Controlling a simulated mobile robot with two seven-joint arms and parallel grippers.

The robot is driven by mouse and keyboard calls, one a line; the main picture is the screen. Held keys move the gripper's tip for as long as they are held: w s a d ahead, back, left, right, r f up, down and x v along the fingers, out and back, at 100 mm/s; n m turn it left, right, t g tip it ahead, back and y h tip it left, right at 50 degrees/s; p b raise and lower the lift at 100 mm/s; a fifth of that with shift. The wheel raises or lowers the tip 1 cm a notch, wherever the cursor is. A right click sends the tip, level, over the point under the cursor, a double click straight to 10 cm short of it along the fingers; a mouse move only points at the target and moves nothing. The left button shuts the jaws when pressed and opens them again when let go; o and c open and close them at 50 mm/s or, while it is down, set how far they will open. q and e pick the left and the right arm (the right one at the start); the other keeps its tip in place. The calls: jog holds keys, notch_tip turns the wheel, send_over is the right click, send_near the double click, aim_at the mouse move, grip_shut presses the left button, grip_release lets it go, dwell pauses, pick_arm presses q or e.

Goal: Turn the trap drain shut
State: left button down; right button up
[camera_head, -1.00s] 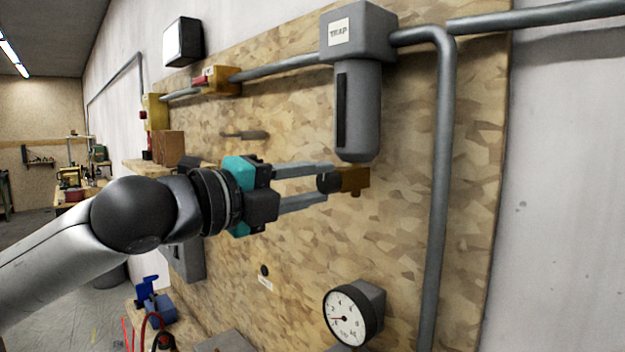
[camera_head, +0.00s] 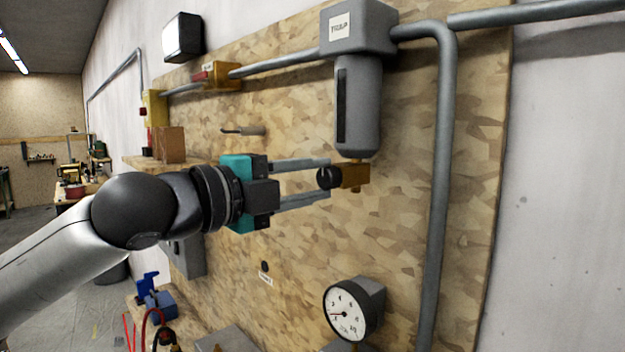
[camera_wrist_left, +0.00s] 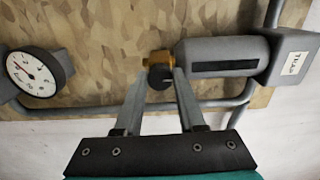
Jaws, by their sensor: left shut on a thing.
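The trap (camera_head: 358,105) is a grey canister under a block labelled "TRAP", fixed to the board. Below it sits the brass drain (camera_head: 355,177) with a round black knob (camera_head: 325,178) on its front. My left gripper (camera_head: 329,179) reaches in from the left, its two grey fingers above and below the knob and shut on it. In the left wrist view the fingers converge on the black knob (camera_wrist_left: 159,77), with the brass body (camera_wrist_left: 157,59) just behind it. The trap (camera_wrist_left: 225,58) lies sideways there. My right gripper is not in view.
A round pressure gauge (camera_head: 348,312) is mounted below the drain. A grey pipe (camera_head: 437,190) runs down the board right of the trap. A yellow valve (camera_head: 222,75) sits on the upper pipe. A blue vise-like object (camera_head: 155,297) is at lower left.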

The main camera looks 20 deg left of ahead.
pick_arm(q)
jog(key=c, duration=0.5)
grip_release()
jog(key=b+v, duration=0.2)
jog(key=v, duration=1.3)
jog(key=shift+s, duration=0.15)
dwell(0.5)
